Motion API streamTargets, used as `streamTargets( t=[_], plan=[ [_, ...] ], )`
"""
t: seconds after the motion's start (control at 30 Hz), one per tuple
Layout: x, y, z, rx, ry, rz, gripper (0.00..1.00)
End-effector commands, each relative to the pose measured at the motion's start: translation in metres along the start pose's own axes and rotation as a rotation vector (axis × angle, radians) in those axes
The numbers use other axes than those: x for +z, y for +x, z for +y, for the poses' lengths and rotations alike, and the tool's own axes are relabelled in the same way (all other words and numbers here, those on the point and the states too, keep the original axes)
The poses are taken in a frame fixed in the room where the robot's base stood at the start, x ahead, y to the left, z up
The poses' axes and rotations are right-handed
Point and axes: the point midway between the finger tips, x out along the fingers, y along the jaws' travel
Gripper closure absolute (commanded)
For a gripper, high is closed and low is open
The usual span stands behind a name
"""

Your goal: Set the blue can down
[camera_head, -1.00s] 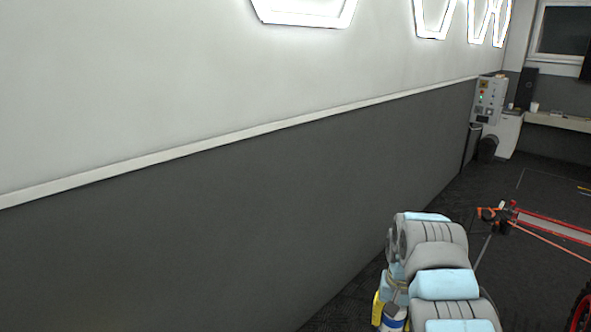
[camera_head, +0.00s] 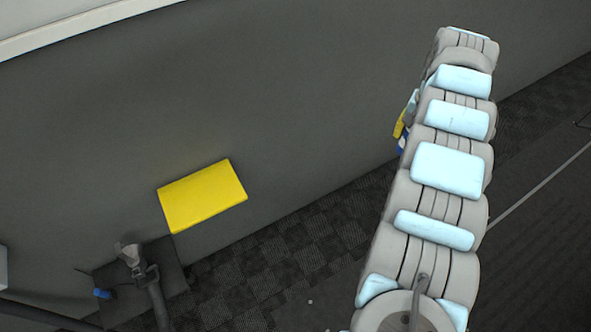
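My arm reaches up the right side of the view, and its far end is bent over at the top. A small blue and white sliver, probably the blue can (camera_head: 401,146), shows at the left edge of my arm, just below a yellow piece. The arm hides most of it. My gripper (camera_head: 405,125) is almost wholly hidden behind the arm there. Its fingers do not show clearly, so I cannot see whether they are closed around the can. What lies directly under the can is hidden too.
A yellow flat-faced box or panel (camera_head: 202,195) is by the dark wall (camera_head: 300,95) at left. A dark stand with a grey fitting and hose (camera_head: 135,268) is at lower left. Dark patterned floor (camera_head: 310,235) lies clear between wall and arm.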

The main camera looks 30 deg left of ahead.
Motion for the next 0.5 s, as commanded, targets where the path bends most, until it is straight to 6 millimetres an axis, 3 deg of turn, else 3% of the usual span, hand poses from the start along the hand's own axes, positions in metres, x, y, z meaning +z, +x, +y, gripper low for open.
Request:
streamTargets(
  t=[0.03,0.2,0.5],
  plan=[
    [-0.001,0.004,-0.015,-0.001,-0.009,-0.001,0.86],
    [-0.003,0.014,-0.049,0.001,-0.018,-0.001,0.86],
    [-0.003,0.023,-0.077,0.0,-0.026,0.0,0.86]
  ],
)
